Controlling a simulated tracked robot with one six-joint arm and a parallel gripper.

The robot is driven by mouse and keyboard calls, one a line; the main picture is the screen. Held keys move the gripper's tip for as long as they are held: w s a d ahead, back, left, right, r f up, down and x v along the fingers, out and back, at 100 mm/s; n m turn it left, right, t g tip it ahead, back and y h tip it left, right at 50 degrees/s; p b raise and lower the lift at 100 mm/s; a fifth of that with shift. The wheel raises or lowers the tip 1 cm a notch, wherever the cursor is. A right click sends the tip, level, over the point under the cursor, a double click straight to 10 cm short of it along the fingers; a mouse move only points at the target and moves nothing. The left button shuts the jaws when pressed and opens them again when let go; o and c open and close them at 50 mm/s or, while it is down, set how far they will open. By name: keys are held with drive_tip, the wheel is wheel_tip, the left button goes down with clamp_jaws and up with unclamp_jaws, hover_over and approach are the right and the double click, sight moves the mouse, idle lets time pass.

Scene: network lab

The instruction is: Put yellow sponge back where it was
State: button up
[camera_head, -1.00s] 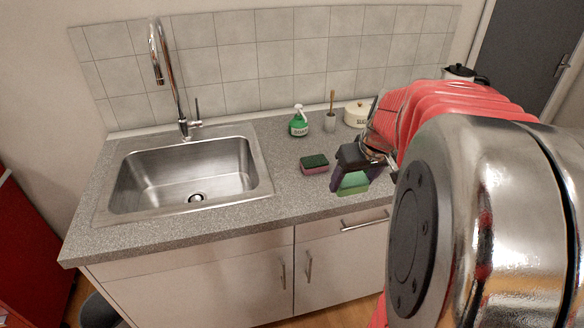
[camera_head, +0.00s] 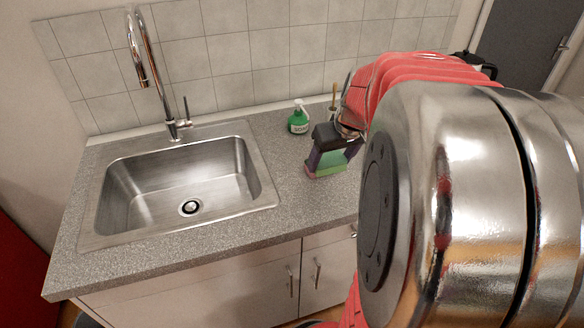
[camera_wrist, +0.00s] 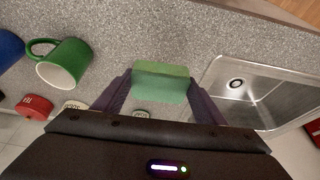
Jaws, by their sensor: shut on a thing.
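My gripper (camera_head: 328,158) is shut on a light green sponge-like block (camera_head: 336,166), held over the counter to the right of the sink. In the wrist view the block (camera_wrist: 160,82) sits between both dark fingers; no yellow side shows.
The steel sink (camera_head: 130,193) with its tall tap (camera_head: 140,70) is at left. A green soap bottle (camera_head: 298,122) stands behind my gripper. The wrist view shows a green mug (camera_wrist: 68,62), a blue mug (camera_wrist: 8,48) and a red pot (camera_wrist: 35,107). The counter front (camera_head: 230,228) is clear.

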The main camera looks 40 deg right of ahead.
drive_tip(key=shift+s+d+f, duration=0.1)
drive_tip(key=shift+s+d, duration=0.05)
drive_tip(key=shift+d, duration=0.05)
drive_tip(key=shift+f, duration=0.35)
hover_over(327, 194)
drive_tip(key=s, duration=0.1)
drive_tip(key=shift+s+a+f, duration=0.1)
drive_tip(key=shift+a+f, duration=0.05)
drive_tip(key=shift+f, duration=1.2)
drive_tip(key=shift+s+a+f, duration=0.1)
drive_tip(key=shift+f, duration=1.25)
drive_tip(key=shift+f, duration=1.85)
drive_tip(key=o, duration=1)
drive_tip(key=shift+f, duration=0.1)
drive_tip(key=shift+o, duration=0.2)
